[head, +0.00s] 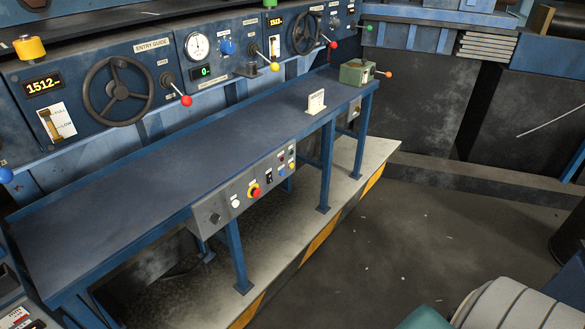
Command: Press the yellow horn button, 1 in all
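A control box (243,191) hangs under the front edge of the blue desk (150,185). It carries several small buttons, including a white one (235,203) and a red knob on a yellow ring (254,191). A small yellow button (292,166) shows near the box's right end. A larger yellow cap (30,47) stands on top of the wall console at the far left. I cannot read any label that marks the horn button. Neither of my grippers is in view.
The console behind the desk has a black handwheel (118,91), another handwheel (306,33) and ball-topped levers. A white card (316,102) and a green box (357,72) stand on the desk. The dark floor (390,235) in front is mostly clear; a ribbed cream shape (505,304) fills the bottom right.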

